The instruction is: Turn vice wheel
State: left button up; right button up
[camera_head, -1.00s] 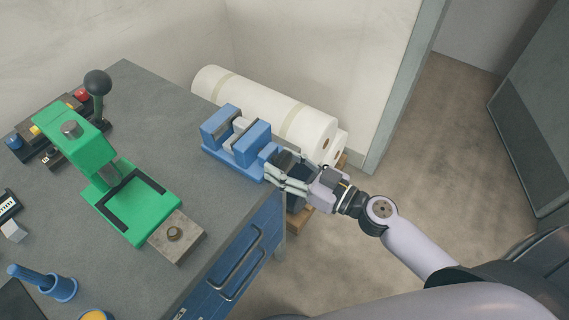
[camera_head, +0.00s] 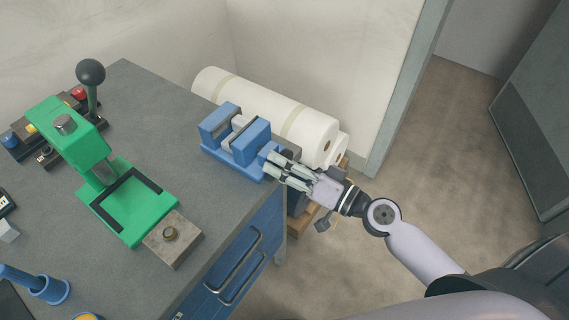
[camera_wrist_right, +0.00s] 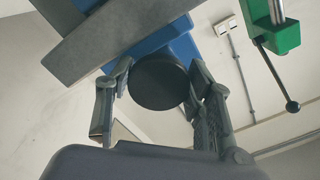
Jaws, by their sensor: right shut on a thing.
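The blue vice (camera_head: 236,142) sits at the right corner of the grey bench, its jaws around a pale grey block. Its dark round wheel (camera_wrist_right: 159,82) fills the space between the fingers in the right wrist view. My right gripper (camera_head: 270,164) is at the vice's front end, over the bench's edge. In the right wrist view my right gripper (camera_wrist_right: 160,95) has one finger on each side of the wheel, shut on it. In the head view the fingers and wrist hide most of the wheel. My left gripper is not in view.
A green press (camera_head: 125,200) with a black-knobbed lever stands left on the bench (camera_head: 205,205). White rolls (camera_head: 290,120) lie behind the vice against the wall. Blue drawers (camera_head: 245,255) are below the bench edge. The floor to the right is open.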

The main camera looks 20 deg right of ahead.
dwell(0.4)
jog(key=o, duration=1.2)
jog(key=shift+f, duration=0.1)
jog(key=shift+v, duration=4)
